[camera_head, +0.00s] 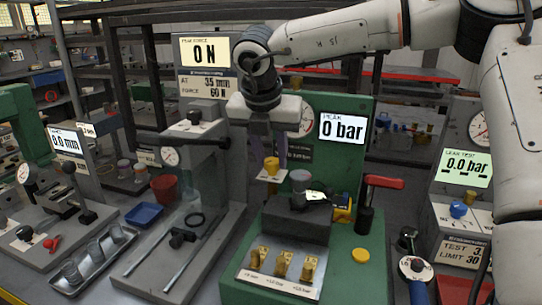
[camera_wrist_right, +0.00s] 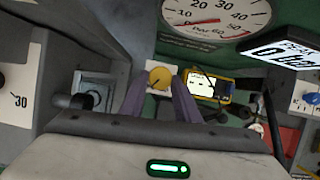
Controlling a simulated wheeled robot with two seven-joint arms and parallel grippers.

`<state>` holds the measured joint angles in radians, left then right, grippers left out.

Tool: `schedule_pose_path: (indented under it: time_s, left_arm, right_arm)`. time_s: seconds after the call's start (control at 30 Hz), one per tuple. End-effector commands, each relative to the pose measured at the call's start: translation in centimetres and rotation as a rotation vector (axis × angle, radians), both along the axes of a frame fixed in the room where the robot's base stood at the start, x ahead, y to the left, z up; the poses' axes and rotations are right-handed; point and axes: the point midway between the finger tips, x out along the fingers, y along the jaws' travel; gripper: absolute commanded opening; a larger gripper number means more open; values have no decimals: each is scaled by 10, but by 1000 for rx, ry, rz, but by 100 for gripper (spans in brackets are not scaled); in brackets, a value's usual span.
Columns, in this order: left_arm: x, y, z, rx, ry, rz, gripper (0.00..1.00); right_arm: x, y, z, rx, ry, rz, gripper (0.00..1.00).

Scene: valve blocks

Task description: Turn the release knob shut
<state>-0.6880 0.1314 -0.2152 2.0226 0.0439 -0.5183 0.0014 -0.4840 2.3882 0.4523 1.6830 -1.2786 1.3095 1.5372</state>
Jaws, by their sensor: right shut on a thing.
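The release knob is a small yellow knob (camera_head: 271,165) on a pale plate at the left of the green test stand (camera_head: 376,270). In the right wrist view the knob (camera_wrist_right: 160,77) sits between my two purple fingers, with a dark pointer line on its face. My right gripper (camera_head: 268,150) reaches down from above and is shut on the knob; its fingertips are partly hidden by the housing in the head view. The stand's peak display (camera_head: 342,129) reads 0 bar. My left gripper is in neither view.
A yellow meter (camera_head: 343,208) and several brass fittings (camera_head: 283,262) are on the green stand. A press with a 0 N display (camera_head: 205,50) stands left. A leak-test unit (camera_head: 462,200) stands right.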

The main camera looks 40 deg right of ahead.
Motion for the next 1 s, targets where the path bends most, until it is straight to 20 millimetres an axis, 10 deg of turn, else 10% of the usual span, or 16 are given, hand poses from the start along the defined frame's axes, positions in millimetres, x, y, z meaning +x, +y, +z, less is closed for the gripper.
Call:
schedule_pose_path:
  time_s: [1.0]
  left_arm:
    - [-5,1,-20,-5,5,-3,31]
  right_arm:
    - [-5,-8,3,1,-5,772,7]
